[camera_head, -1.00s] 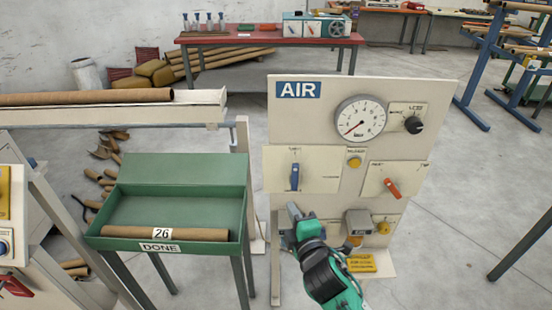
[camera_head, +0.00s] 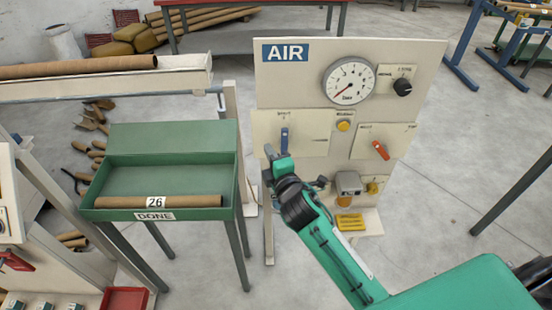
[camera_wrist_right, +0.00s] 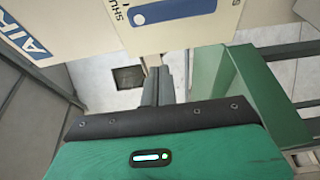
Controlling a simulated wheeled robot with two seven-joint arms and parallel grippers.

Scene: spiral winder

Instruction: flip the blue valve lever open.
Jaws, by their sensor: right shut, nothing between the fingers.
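The blue valve lever (camera_head: 284,138) stands upright, handle roughly vertical, on the cream left plate of the AIR panel (camera_head: 410,60). In the right wrist view the blue lever (camera_wrist_right: 172,10) shows at the top, beyond the fingertips. My right gripper (camera_head: 268,150) is at the lower left of the lever, near the panel's left edge. Its fingers (camera_wrist_right: 156,70) are shut and empty in the wrist view. A gap shows between them and the lever there. My left gripper is not in view.
An orange-red lever (camera_head: 381,150) is on the panel's right plate, with a gauge (camera_head: 350,80) and black knob (camera_head: 402,87) above. A green DONE tray (camera_head: 110,212) with a cardboard tube (camera_head: 110,202) stands close on the left. Open floor lies right of the panel.

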